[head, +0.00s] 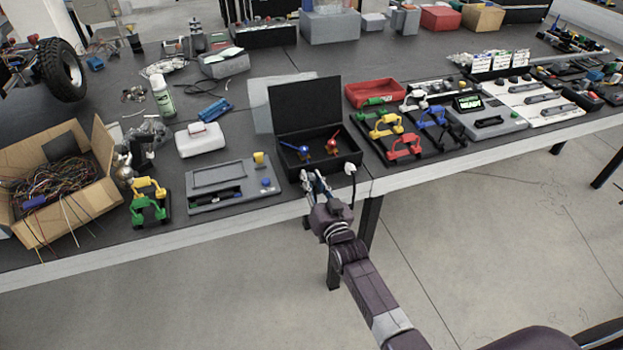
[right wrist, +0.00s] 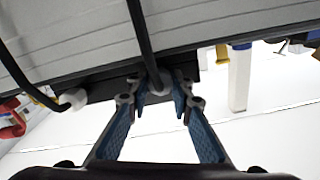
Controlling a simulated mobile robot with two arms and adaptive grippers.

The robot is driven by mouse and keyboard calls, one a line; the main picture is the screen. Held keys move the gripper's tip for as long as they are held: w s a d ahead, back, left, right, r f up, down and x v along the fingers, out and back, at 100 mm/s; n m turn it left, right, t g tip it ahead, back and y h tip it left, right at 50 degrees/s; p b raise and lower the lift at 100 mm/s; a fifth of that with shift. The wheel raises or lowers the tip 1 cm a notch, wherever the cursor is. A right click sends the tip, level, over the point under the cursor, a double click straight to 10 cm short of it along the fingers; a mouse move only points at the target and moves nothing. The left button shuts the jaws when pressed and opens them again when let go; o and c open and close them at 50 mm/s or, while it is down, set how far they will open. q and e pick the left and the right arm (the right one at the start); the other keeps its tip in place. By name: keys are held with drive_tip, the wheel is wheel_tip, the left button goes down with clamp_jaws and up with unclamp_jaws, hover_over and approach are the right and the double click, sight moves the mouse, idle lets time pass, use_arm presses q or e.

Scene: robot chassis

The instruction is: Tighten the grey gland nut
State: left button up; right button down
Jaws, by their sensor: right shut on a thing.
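The grey gland nut (right wrist: 160,80) sits on the side of a black box (head: 304,108), with a black cable running out of it. My right gripper (head: 315,181) is at the box's front wall, and its blue-padded fingers (right wrist: 160,95) are shut on the grey nut in the right wrist view. In the head view the gripper hides the nut. A white gland (head: 350,168) with its own cable is to the right on the same wall; it also shows at left in the right wrist view (right wrist: 74,98). My left gripper is not in view.
The box's lid stands open; a blue-handled valve (head: 302,152) and a red-handled valve (head: 332,146) are inside. A grey device (head: 234,186) stands close at left. A rack of coloured handles (head: 402,148) is at right. The floor before the table is free.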

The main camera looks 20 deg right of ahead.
drive_tip(key=m, duration=0.5)
drive_tip(key=shift+f+m, duration=0.15)
drive_tip(key=shift+m, duration=0.25)
idle(0.4)
drive_tip(key=c, duration=1.7)
unclamp_jaws()
drive_tip(key=shift+d, duration=0.1)
